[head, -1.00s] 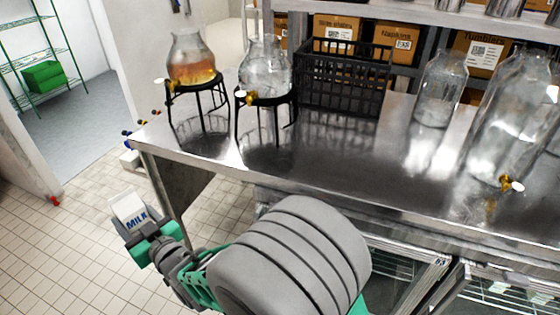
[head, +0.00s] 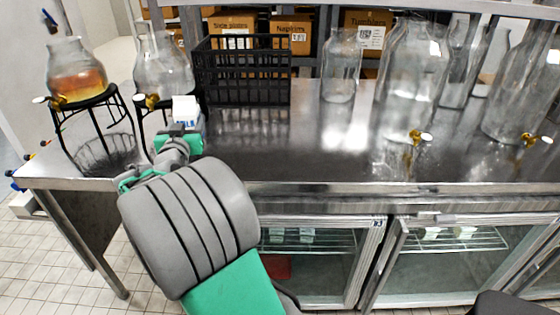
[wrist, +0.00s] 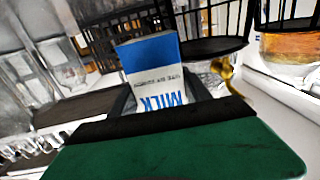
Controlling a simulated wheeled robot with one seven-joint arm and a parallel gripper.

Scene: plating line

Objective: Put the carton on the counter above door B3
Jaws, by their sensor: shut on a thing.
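The milk carton (head: 186,106), white in the head view, blue and white with "MILK" lettering in the wrist view (wrist: 155,70), is held in my gripper (head: 180,136). My gripper is shut on it, over the left part of the steel counter (head: 320,165), just right of a dispenser stand. I cannot tell the gap below the carton. A glass door (head: 315,265) under the counter has a small label (head: 377,222) at its upper right, apparently B3. My arm hides the door's left part. The counter stretch above this door lies right of the carton.
A dispenser with amber liquid (head: 76,75) and a clear one (head: 163,68) stand on black stands at the left. A black crate (head: 240,80) is behind. Clear jars, including one (head: 341,65), stand to the right. The counter's front middle is bare.

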